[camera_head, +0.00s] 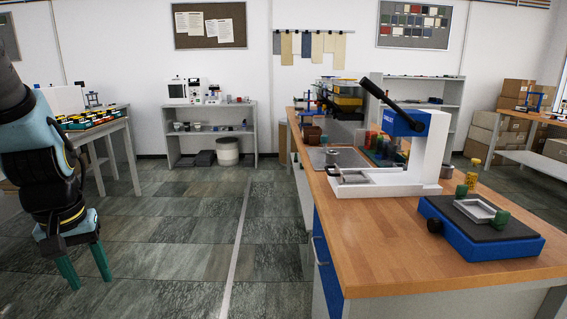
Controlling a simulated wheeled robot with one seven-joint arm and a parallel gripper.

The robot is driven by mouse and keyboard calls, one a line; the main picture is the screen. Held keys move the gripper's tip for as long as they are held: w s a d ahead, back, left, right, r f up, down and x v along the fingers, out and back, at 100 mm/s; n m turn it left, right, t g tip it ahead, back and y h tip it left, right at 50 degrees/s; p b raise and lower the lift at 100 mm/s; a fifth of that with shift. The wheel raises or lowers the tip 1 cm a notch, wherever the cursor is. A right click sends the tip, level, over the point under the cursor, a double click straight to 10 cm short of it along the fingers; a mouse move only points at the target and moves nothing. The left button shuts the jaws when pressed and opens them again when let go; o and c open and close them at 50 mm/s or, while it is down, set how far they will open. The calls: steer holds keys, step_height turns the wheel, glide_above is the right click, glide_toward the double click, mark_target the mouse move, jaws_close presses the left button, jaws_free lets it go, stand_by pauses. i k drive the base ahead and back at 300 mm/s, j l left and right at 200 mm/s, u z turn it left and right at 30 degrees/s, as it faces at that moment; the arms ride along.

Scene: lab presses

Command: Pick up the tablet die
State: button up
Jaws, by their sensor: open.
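I cannot tell for certain which piece is the tablet die. A small round metal piece (332,153) on the grey mat (318,159) could be it, but it is too small to make out. A white and blue lever press (428,150) stands on the wooden bench, with a shallow metal tray (352,177) on its base. My gripper (90,282) hangs at the far left, pointing down over the floor. Its two teal fingers are apart with nothing between them. It is well away from the bench.
The wooden bench (392,245) fills the right side. A blue fixture (480,228) with a metal frame and green blocks sits near its right edge. Red and green containers (375,140) stand behind the press. A side table (104,130) is at left. The middle floor is clear.

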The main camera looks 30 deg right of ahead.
mark_target(332, 157)
steer(key=i+l+z, duration=0.1)
steer(key=i+z, duration=0.2)
steer(key=i, duration=0.4)
steer(key=i+j+z, duration=0.1)
steer(key=i+z, duration=0.15)
steer(key=i, duration=0.45)
steer(key=i+j+z, duration=0.3)
steer(key=i, duration=0.4)
steer(key=l, duration=0.1)
